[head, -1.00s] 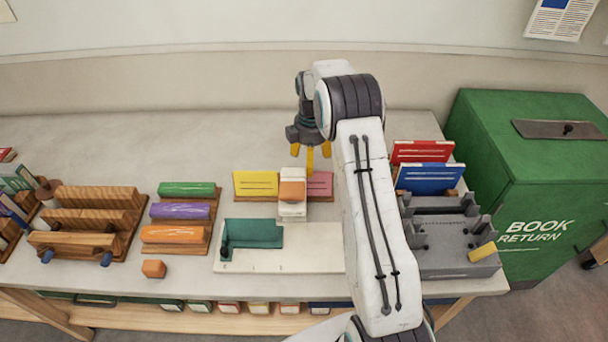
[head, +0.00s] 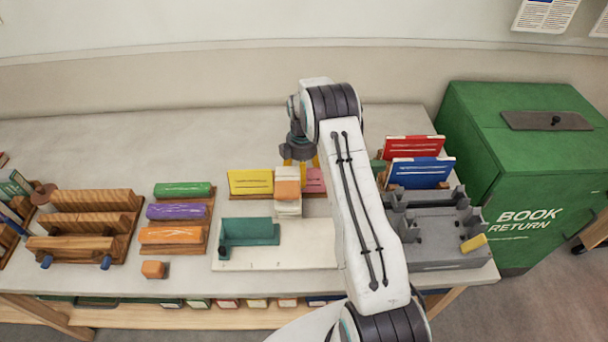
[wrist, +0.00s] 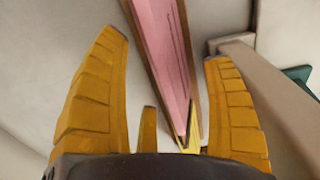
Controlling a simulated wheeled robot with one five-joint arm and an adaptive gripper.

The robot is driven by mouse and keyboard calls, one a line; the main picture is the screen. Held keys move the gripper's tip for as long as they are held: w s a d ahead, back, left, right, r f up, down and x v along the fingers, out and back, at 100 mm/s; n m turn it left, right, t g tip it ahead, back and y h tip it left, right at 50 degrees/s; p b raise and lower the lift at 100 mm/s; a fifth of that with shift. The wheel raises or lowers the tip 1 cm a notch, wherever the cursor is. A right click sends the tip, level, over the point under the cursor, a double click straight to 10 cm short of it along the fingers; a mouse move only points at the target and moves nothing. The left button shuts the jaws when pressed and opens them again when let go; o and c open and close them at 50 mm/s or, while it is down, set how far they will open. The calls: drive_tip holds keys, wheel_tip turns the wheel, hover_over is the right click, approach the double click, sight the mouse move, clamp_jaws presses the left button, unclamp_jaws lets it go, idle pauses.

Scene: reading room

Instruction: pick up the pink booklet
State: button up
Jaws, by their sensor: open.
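The pink booklet (head: 315,181) stands in a wooden holder behind the work table's middle, beside a yellow booklet (head: 250,181). In the head view my arm hides its right part. In the wrist view the pink booklet (wrist: 164,40) is a long strip between brown wooden edges, running between my fingers. My gripper (head: 300,163) is open, with yellow fingers just behind and above the booklet. In the wrist view the open fingers of my gripper (wrist: 167,52) lie on either side of the strip. I see no clear contact.
A white and orange block (head: 287,193) stands just in front of the booklets. A teal piece (head: 249,231) lies on a pale board in front. Blue (head: 421,172) and red booklets stand at right, behind a grey rack (head: 445,240). The table behind the booklets is clear.

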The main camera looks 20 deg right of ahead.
drive_tip(key=shift+f, duration=0.85)
drive_tip(key=c, duration=1.3)
